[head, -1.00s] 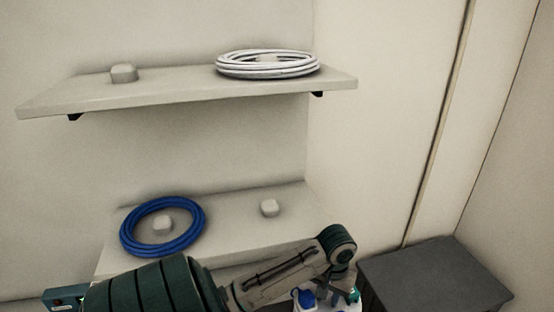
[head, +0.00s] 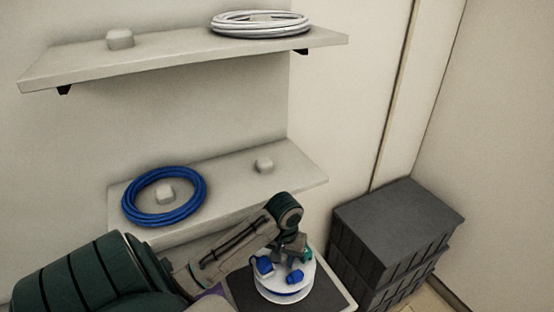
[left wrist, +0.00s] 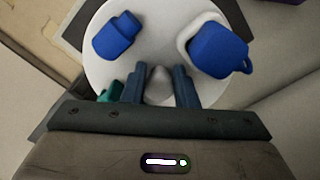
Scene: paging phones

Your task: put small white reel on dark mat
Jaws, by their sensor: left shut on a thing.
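The small white reel (head: 283,288) is a round white drum with blue fittings on its top face and a blue line round its side. My left gripper (head: 292,262) points down at it and is shut on it. In the left wrist view the fingers (left wrist: 159,88) close on a grey knob at the middle of the reel's white face (left wrist: 155,30). The dark mat (head: 241,288) lies under and around the reel on a pale-edged surface. I cannot tell whether the reel touches the mat. My right gripper is out of view.
A blue coiled hose (head: 164,197) lies on the lower shelf (head: 225,180). A white coiled cable (head: 260,24) lies on the upper shelf (head: 180,52). Stacked dark crates (head: 395,225) stand right of the mat, close to its edge.

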